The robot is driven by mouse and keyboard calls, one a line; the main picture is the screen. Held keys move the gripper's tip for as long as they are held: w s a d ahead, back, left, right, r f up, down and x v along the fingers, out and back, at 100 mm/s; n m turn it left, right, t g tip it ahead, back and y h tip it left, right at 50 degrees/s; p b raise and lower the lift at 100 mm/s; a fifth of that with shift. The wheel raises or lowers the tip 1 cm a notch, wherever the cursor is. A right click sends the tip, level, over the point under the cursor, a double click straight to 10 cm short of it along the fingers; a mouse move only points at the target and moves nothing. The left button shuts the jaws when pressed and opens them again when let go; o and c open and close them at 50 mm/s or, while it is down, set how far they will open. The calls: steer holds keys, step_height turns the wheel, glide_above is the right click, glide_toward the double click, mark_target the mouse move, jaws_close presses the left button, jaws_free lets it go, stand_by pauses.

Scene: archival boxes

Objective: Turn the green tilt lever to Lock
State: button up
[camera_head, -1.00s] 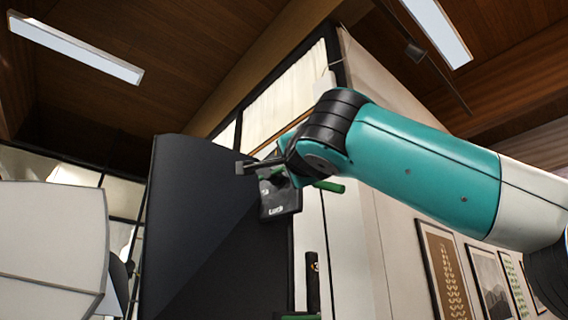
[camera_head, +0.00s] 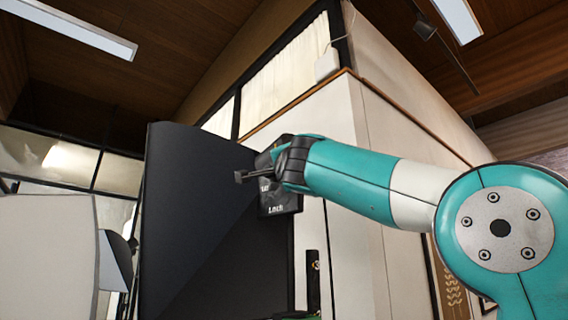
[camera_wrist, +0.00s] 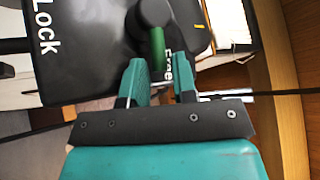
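The green tilt lever (camera_wrist: 157,47) sticks out from a round dark hub (camera_wrist: 153,14) on a black plate (camera_wrist: 75,60) in the wrist view. It points down toward my gripper (camera_wrist: 158,63), beside a label that seems to read "Free" and is partly hidden. The word "Lock" (camera_wrist: 46,28) is at the left of the plate. My gripper is open, its two green fingers on either side of the lever's end, with gaps showing. In the head view the plate (camera_head: 279,206) shows "Lock" at its bottom; my wrist hides the lever there.
A large dark panel (camera_head: 200,225) stands left of the plate. A pale rounded panel (camera_head: 45,245) is at the far left. A white wall (camera_head: 355,230) is behind, with a framed picture (camera_head: 450,285) at the lower right.

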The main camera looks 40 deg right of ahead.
jaws_close()
steer(key=shift+f, duration=0.15)
